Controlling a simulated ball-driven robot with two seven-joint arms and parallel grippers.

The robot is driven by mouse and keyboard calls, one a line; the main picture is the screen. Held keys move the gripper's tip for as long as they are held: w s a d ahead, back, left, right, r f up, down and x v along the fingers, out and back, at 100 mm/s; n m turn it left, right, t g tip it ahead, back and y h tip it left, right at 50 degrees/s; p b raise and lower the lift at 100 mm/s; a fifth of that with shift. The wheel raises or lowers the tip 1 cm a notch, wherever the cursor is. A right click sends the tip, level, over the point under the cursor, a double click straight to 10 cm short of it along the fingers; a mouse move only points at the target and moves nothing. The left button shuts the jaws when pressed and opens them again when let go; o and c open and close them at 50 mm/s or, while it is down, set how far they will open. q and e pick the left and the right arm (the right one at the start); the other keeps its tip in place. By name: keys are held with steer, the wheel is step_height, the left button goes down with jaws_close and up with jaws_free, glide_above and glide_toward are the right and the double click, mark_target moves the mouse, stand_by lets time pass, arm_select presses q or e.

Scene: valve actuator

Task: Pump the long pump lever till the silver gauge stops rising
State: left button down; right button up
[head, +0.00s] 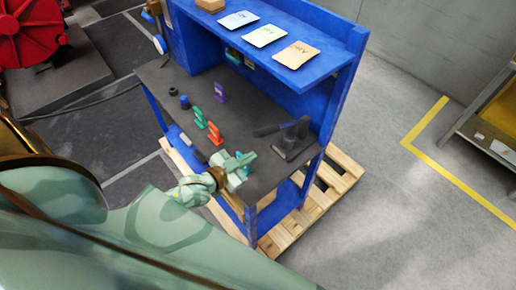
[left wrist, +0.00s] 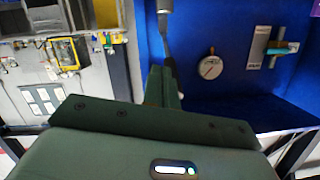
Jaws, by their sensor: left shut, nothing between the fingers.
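The dark pump (head: 293,141) stands on the right end of the bench top, with a long dark lever (head: 266,130) reaching out to its left. In the left wrist view a slim dark bar (left wrist: 167,38) below a grey cylinder, perhaps the lever, shows just beyond the fingers. My left gripper (head: 246,160) is over the front edge of the bench, shut and empty; its fingers (left wrist: 162,84) also show in the left wrist view. I cannot tell whether it touches the lever. A round pale-faced gauge (left wrist: 210,67) with a silver rim is on the blue panel. My right gripper is out of view.
The blue workbench (head: 335,95) stands on a wooden pallet (head: 340,170). Red, green and purple pieces (head: 215,133) stand on its top. Several packets (head: 265,36) lie on the shelf above. A red machine (head: 30,32) is at far left.

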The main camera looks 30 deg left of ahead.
arm_select(q)
steer(key=v, duration=0.4)
steer(key=shift+s+a, duration=0.3)
steer(key=shift+a, duration=0.1)
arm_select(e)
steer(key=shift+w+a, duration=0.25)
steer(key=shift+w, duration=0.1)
arm_select(q)
steer(key=shift+f, duration=0.1)
